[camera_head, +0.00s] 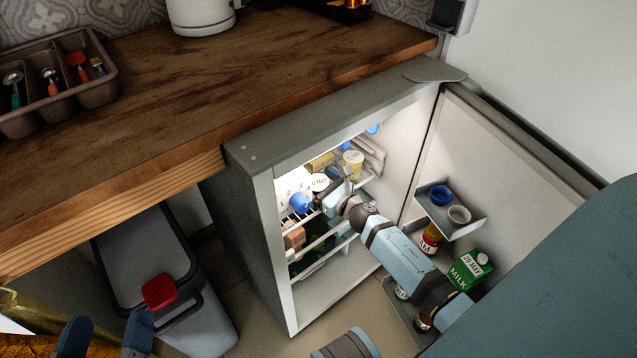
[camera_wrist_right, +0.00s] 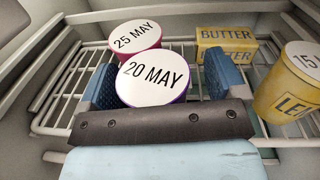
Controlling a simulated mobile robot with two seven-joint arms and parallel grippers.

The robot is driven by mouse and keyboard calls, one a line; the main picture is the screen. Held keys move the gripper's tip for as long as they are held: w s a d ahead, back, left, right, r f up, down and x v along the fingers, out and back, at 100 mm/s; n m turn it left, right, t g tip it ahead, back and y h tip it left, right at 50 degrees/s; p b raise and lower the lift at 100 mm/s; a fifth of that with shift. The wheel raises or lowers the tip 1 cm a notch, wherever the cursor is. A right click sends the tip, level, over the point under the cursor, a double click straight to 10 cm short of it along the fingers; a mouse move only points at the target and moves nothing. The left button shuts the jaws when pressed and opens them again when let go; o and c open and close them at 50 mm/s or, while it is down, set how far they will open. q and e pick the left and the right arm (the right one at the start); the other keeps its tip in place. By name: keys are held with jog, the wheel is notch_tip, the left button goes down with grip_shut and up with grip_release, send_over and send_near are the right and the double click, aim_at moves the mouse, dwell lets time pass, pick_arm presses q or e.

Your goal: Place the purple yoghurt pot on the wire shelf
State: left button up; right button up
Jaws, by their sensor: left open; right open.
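The purple yoghurt pot (camera_wrist_right: 152,82) has a white lid marked 20 MAY, with a thin purple rim below it. It sits between the open fingers of my right gripper (camera_wrist_right: 160,82), over or on the wire shelf (camera_wrist_right: 62,88); its base is hidden by the gripper. In the head view its lid (camera_head: 320,182) shows inside the lit fridge, beside my right gripper (camera_head: 335,196). My left gripper (camera_head: 105,335) is open and empty at the bottom left, outside the fridge.
A pink pot marked 25 MAY (camera_wrist_right: 136,38) stands just behind the purple one. A butter pack (camera_wrist_right: 226,42) and a yellow pot (camera_wrist_right: 290,85) are to the right. The fridge door (camera_head: 500,150) stands open with milk (camera_head: 468,270) in it. A bin (camera_head: 150,265) is at left.

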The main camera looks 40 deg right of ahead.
pick_arm(q)
jog(key=shift+s+r+t+p, duration=0.1)
jog(key=shift+r+t+p, duration=0.3)
jog(key=shift+r+p, duration=0.35)
pick_arm(e)
jog(key=s+d, duration=0.2)
jog(key=s, duration=0.9)
jog(key=shift+s, duration=0.35)
pick_arm(q)
jog(key=shift+r, duration=0.15)
pick_arm(e)
jog(key=shift+a, duration=0.1)
